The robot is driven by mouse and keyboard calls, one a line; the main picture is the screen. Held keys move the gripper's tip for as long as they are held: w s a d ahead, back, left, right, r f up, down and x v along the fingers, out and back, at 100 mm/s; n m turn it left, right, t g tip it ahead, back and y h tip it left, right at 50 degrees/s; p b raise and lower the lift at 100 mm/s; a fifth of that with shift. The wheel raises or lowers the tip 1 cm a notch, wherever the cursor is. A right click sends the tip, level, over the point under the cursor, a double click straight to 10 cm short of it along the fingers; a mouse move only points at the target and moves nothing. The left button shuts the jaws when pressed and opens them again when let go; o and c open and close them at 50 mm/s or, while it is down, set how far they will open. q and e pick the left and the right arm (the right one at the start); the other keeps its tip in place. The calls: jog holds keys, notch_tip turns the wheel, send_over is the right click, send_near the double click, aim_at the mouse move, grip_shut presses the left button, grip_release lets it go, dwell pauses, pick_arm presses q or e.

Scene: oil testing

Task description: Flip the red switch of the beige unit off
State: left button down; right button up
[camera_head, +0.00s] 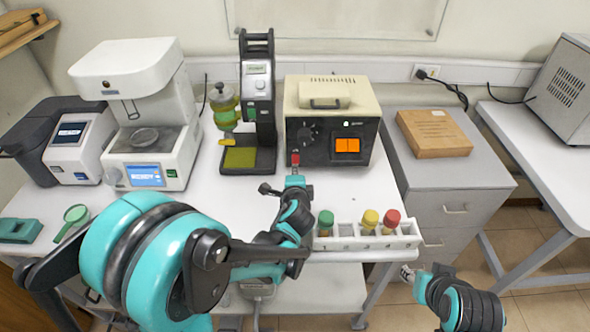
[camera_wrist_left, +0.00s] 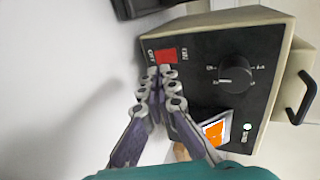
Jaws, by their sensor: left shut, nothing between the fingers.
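The beige unit (camera_head: 362,95) stands at the back right of the white table, with a black front panel. Its red switch (camera_head: 295,158) is low at the panel's left; it also shows in the wrist view (camera_wrist_left: 166,55). My left gripper (camera_head: 294,170) is shut and empty, with its fingertips (camera_wrist_left: 160,71) right at the switch's edge. I cannot tell whether they touch it. The orange display (camera_head: 347,145) is lit, and a small lamp (camera_wrist_left: 247,127) glows. My right arm is at the lower right; its gripper tip (camera_head: 407,272) is too small to read.
A white rack (camera_head: 345,243) with capped vials stands at the table's front right. A black stand device (camera_head: 258,110) is left of the beige unit. A white machine (camera_head: 150,160) stands further left. A cardboard box (camera_head: 433,134) lies on the grey cabinet at right.

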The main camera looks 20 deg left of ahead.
pick_arm(q)
jog(key=p+v, duration=0.2)
jog(key=v, duration=0.5)
jog(key=shift+s, duration=0.15)
pick_arm(e)
jog(key=r, duration=0.2)
jog(key=shift+w+a+r, duration=0.2)
jog(key=shift+w+r, duration=0.1)
jog(key=shift+w, duration=0.1)
pick_arm(q)
jog(key=shift+r, duration=0.1)
